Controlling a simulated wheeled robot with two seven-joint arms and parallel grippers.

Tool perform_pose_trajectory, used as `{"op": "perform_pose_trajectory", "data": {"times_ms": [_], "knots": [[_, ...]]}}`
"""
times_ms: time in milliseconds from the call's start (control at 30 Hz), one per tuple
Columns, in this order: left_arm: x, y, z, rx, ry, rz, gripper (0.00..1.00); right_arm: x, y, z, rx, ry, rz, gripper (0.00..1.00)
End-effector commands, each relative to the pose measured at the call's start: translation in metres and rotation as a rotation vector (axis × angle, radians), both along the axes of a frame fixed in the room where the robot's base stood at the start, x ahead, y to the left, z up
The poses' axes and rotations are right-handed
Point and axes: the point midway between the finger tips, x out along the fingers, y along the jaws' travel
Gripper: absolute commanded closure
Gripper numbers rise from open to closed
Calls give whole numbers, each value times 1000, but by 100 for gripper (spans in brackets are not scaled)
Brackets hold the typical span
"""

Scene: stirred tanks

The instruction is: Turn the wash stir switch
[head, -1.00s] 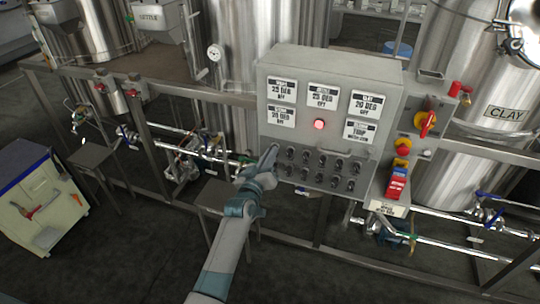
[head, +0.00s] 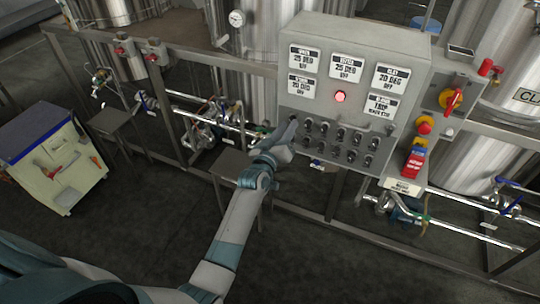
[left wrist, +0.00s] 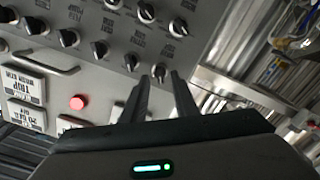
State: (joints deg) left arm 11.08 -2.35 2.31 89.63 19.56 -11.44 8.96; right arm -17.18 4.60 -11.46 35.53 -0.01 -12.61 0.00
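The grey control panel (head: 350,75) carries two rows of black rotary switches (head: 340,132); their labels are too small to read, so I cannot tell which is the wash stir switch. My left gripper (head: 291,127) is at the left end of the upper row, covering part of the panel. In the left wrist view, its two dark fingers (left wrist: 160,78) are apart, with one black knob (left wrist: 160,70) between or just beyond the tips. I cannot tell whether they touch it. My right gripper is out of view.
A red lamp (head: 340,97) glows among the panel's display plates. A side box with a red-and-yellow switch (head: 452,100) adjoins the panel on the right. A handle bar (left wrist: 45,66) sticks out from the panel. Pipes and rails run below, and a cart (head: 55,165) stands at left.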

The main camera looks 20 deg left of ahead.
Motion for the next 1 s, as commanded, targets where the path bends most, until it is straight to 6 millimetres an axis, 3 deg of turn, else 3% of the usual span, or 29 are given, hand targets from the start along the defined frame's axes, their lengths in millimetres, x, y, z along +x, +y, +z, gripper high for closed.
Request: {"op": "perform_pose_trajectory", "data": {"times_ms": [267, 700, 1000], "knots": [[-41, 2, -3, -1, 1, 1, 73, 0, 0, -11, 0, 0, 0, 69], [-126, 5, -4, 0, 2, 1, 73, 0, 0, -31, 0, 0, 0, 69], [-158, 6, -1, -1, 1, 1, 73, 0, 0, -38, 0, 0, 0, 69]]}}
